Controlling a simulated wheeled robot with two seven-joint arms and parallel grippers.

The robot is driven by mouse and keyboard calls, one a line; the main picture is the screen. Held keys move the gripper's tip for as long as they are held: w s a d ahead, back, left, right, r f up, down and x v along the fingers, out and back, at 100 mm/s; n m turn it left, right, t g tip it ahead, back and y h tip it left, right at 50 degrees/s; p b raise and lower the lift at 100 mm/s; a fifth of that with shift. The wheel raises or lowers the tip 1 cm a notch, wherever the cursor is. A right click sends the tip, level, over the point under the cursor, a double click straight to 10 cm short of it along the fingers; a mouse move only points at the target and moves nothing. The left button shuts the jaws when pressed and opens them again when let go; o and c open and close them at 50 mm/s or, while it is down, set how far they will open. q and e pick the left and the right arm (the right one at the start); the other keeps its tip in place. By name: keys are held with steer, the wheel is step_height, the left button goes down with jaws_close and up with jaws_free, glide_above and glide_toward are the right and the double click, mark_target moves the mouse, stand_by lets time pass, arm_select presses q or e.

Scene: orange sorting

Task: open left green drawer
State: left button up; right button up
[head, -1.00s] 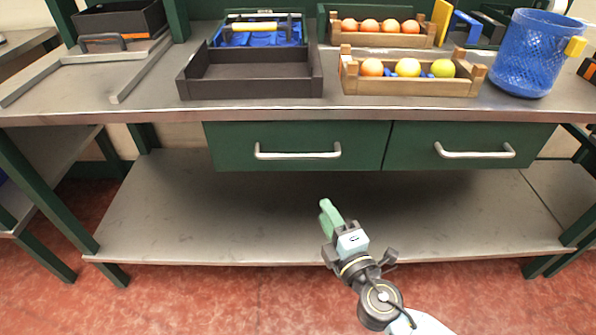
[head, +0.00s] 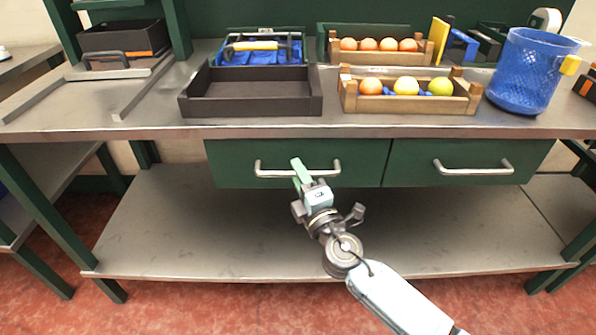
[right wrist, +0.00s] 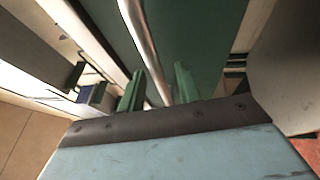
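The left green drawer (head: 225,160) is shut under the workbench top, and its silver bar handle (head: 270,172) runs across its front. My right gripper (head: 301,170) is at the right half of this handle, its green fingers overlapping the bar in the head view. In the right wrist view, the handle (right wrist: 141,35) runs between the two green fingers of my right gripper (right wrist: 158,88). The fingers stand apart with small gaps beside the bar, so the gripper is open. Whether a finger touches the bar is unclear. My left gripper is not in view.
The right green drawer (head: 420,175) is shut, with its own handle (head: 473,167). On the workbench (head: 400,127) stand an empty black tray (head: 250,107), a wooden crate of fruit (head: 405,103) and a blue mesh basket (head: 528,75). A lower shelf (head: 220,235) lies below, clear.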

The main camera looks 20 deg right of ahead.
steer(key=shift+w+a+r, duration=0.1)
steer(key=shift+w, duration=0.35)
jaws_close()
steer(key=shift+s, duration=0.1)
